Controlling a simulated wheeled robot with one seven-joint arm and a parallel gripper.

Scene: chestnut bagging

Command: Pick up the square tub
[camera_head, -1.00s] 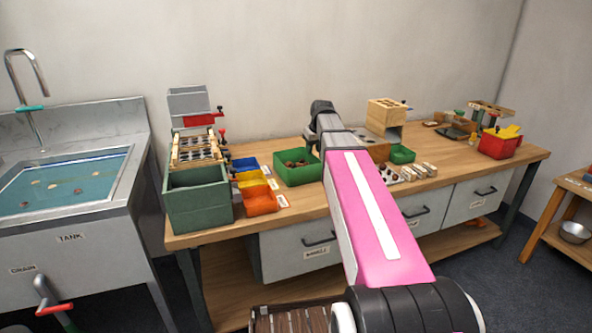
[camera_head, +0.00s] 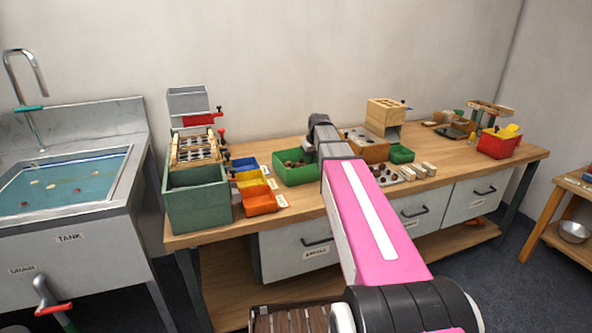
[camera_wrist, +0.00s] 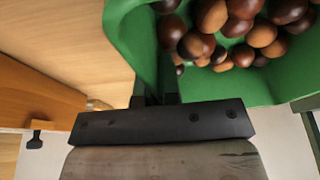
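The square tub (camera_head: 296,175) is green and holds brown chestnuts. It stands on the bench left of my arm in the head view. In the wrist view the tub (camera_wrist: 125,30) fills the upper right, with glossy chestnuts inside. My gripper (camera_wrist: 156,92) is at the tub's near wall, with dark fingertips close together at the rim, one on each side. I cannot tell whether they press on the wall. In the head view my gripper's wrist is above the tub's right side and the fingertips are hidden.
Yellow, orange and blue trays (camera_head: 255,187) and a dark green bin (camera_head: 197,200) stand to the left. A sink (camera_head: 70,180) is at far left.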

